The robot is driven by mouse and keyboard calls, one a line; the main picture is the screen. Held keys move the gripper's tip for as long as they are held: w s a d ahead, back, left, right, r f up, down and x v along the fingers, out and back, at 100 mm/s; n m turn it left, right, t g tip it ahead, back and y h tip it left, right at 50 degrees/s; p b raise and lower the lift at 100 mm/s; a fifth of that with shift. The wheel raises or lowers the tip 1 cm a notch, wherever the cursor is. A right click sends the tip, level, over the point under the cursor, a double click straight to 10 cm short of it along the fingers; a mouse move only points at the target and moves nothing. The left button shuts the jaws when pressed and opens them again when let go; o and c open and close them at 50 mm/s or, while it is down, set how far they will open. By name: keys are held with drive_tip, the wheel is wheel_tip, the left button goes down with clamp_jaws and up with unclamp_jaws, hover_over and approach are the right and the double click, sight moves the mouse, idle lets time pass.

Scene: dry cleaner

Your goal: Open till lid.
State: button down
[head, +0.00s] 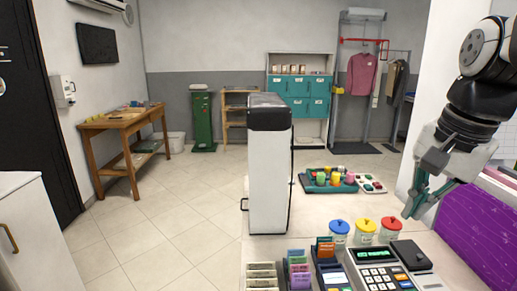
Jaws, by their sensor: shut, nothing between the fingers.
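A grey till (388,274) stands on the counter at the bottom right of the head view. My gripper (413,209) hangs from the right, above and behind the till, fingers pointing down and left. It is shut and empty, and appears apart from the till.
Jars with blue (338,230), yellow (364,231) and red (390,229) lids stand close behind the till. Card holders (328,264) are left of it. A tall white unit (268,170) stands on the left. A purple panel (480,232) is at right.

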drive_tip(key=s+a+f+n, duration=0.2)
drive_tip(key=s+a+n, duration=0.1)
drive_tip(key=s+n, duration=0.2)
drive_tip(key=s+a+f+n+t+p, duration=0.1)
drive_tip(key=s+a+f+n, duration=0.2)
drive_tip(key=s, duration=0.6)
drive_tip(key=n, duration=0.2)
drive_tip(key=shift+a+n+h, duration=0.2)
drive_tip(key=shift+n+h, duration=0.1)
drive_tip(key=c, duration=2)
unclamp_jaws()
drive_tip(key=shift+s+f, duration=0.1)
drive_tip(key=shift+s, duration=0.05)
drive_tip(key=o, duration=0.5)
drive_tip(key=shift+w, duration=0.2)
drive_tip(key=shift+c, duration=0.2)
drive_tip(key=m+h+p, duration=0.3)
drive_tip(key=m+p, duration=0.4)
drive_tip(key=m, duration=0.1)
hover_over(420, 255)
drive_tip(key=s+a, duration=0.4)
drive_tip(key=s, duration=0.1)
wheel_tip(420, 255, down, 13)
drive_tip(key=x, duration=1.4)
drive_tip(key=shift+s+a+p, duration=0.1)
drive_tip(key=shift+p, duration=0.25)
